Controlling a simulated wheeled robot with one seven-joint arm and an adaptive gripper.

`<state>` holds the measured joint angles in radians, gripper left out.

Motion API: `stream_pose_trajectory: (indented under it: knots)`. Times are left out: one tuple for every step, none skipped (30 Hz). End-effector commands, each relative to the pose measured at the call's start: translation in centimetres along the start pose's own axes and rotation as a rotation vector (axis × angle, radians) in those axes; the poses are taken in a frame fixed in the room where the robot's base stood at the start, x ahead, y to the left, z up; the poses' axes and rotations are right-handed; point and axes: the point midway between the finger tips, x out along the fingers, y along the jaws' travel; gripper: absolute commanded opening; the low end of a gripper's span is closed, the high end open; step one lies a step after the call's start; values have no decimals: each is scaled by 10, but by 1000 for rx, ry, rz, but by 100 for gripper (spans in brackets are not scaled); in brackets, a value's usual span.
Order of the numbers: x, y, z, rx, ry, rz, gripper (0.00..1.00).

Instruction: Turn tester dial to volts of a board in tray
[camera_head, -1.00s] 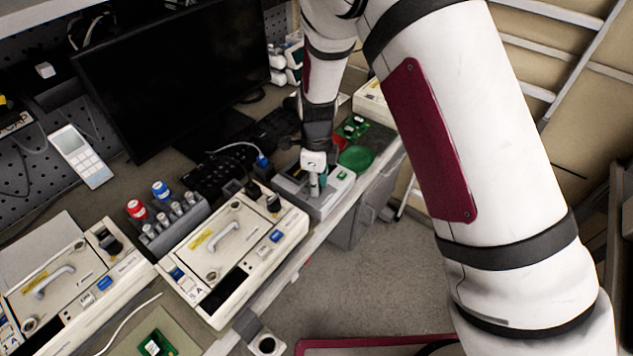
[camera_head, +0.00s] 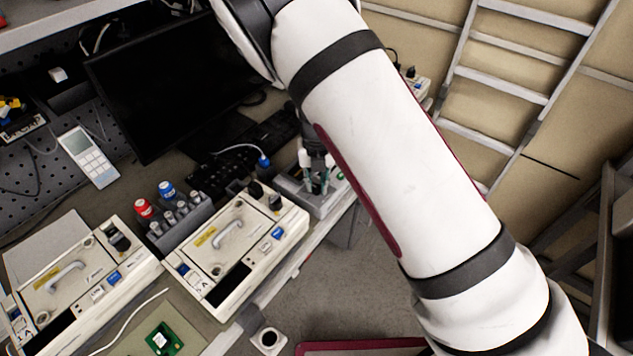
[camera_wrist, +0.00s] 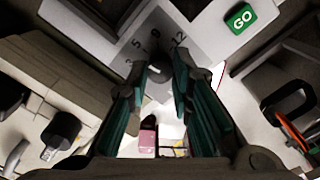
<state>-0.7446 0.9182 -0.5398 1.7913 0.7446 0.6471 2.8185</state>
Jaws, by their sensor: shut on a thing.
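The tester (camera_head: 322,203) is a grey and white box at the bench edge, partly hidden by my arm. In the wrist view its face (camera_wrist: 212,30) shows the numbers 3, 5, 9 and 12 around a small dial (camera_wrist: 158,76), and a green GO button (camera_wrist: 240,17). My gripper (camera_wrist: 160,88) points down at the dial, its teal-padded fingers on either side, shut on it. The gripper also shows above the tester in the head view (camera_head: 317,184). Which number the dial points to cannot be told. A green board (camera_head: 164,339) lies on a tan tray (camera_head: 190,330) at lower left.
Two infusion pumps (camera_head: 242,250) (camera_head: 75,275) stand left of the tester. A rack (camera_head: 180,228) with red- and blue-capped items stands behind. A monitor (camera_head: 165,75) and keyboard (camera_head: 235,155) are at the back. A ladder (camera_head: 505,80) stands at right.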

Motion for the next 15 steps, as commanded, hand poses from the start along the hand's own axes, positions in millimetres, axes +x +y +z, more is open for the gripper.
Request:
stream_pose_trajectory:
  knots:
    - [-2, 0, 2, 71, -6, -1, 0]
    - [-2, 0, 2, 120, -7, 0, 0]
    - [-2, 0, 2, 159, -6, 0, 23]
    - [-2, 0, 2, 153, -6, 1, 30]
    - [-2, 0, 2, 150, -5, 1, 35]
    - [-2, 0, 2, 149, -5, 1, 35]
    - [-2, 0, 2, 149, -4, 1, 35]
    - [-1, 0, 2, 148, -4, 1, 35]
    - [-1, 0, 1, 148, -3, 1, 35]
    - [-1, 0, 1, 147, -3, 1, 35]
    - [-1, 0, 1, 147, -2, 1, 35]
    - [-1, 0, 1, 146, -2, 0, 35]
    - [-1, 0, 1, 146, -2, 0, 35]
    - [-1, 0, 1, 146, -2, 0, 35]
    - [-3, 0, 1, 145, -2, 1, 35]
